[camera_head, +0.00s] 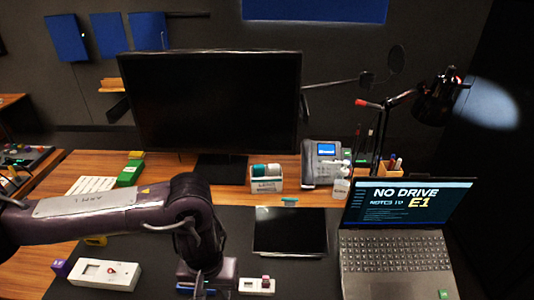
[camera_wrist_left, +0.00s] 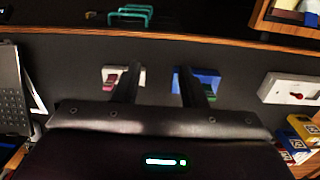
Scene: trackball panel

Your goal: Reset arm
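My left arm (camera_head: 110,210) comes in from the left and bends down over the dark mat. My left gripper (camera_wrist_left: 160,70) is open in the wrist view, with two dark fingers apart and only bare mat between them. In the head view its fingertips are hidden below the wrist. A small white panel with a dark red switch (camera_head: 257,285) is just right of the gripper; it also shows behind one finger in the wrist view (camera_wrist_left: 112,78). A blue panel (camera_wrist_left: 208,79) is partly behind the other finger. My right gripper is not in view.
A white box with a red knob (camera_head: 104,274) lies at the left. A black tablet (camera_head: 290,232) and an open laptop (camera_head: 395,250) are at the right. The monitor (camera_head: 212,100), phone (camera_head: 322,162) and lamp (camera_head: 436,98) stand behind. Mat between tablet and gripper is clear.

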